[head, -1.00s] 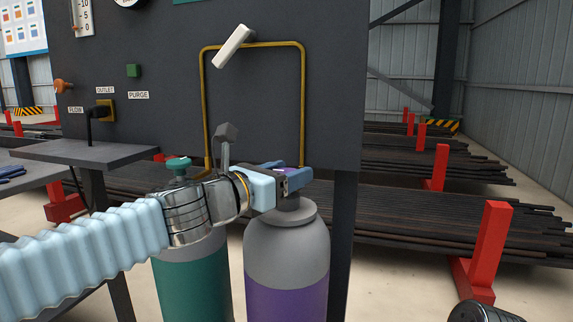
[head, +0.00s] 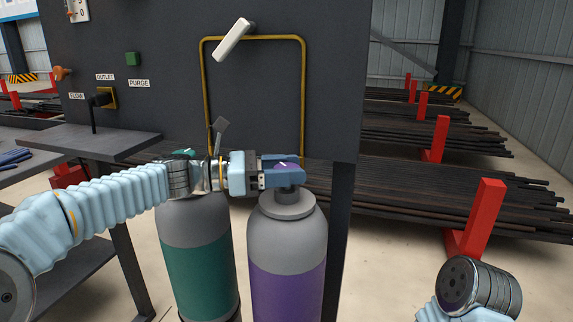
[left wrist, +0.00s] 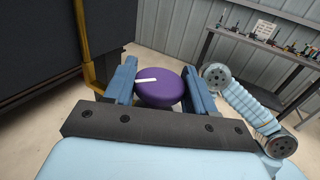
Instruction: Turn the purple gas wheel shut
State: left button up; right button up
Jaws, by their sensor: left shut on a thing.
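The purple gas wheel (left wrist: 160,90) has a white mark on its top and sits between the two blue fingers of my left gripper (left wrist: 160,88) in the left wrist view. In the head view the left gripper (head: 284,172) is shut on the wheel (head: 284,165) at the top of the purple-banded cylinder (head: 287,255), and its fingers hide most of the wheel. My right arm shows at the lower right in the head view, but its gripper fingers do not show.
A green-banded cylinder (head: 201,260) with a green wheel (head: 183,154), partly hidden by my left arm, stands left of the purple one. A dark panel (head: 150,60) with a yellow pipe (head: 205,90) and a white lever (head: 233,39) rises behind. Racks of dark bars (head: 400,195) lie at right.

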pick_arm(q)
jog(key=shift+g, duration=0.4)
jog(key=o, duration=1)
jog(key=shift+d, duration=0.1)
jog(key=shift+c, duration=0.2)
jog(key=s+a, duration=0.1)
jog(key=a, duration=1.2)
jog(key=shift+s+a+b, duration=0.2)
jog(key=shift+a+b, duration=0.2)
jog(key=shift+b, duration=0.05)
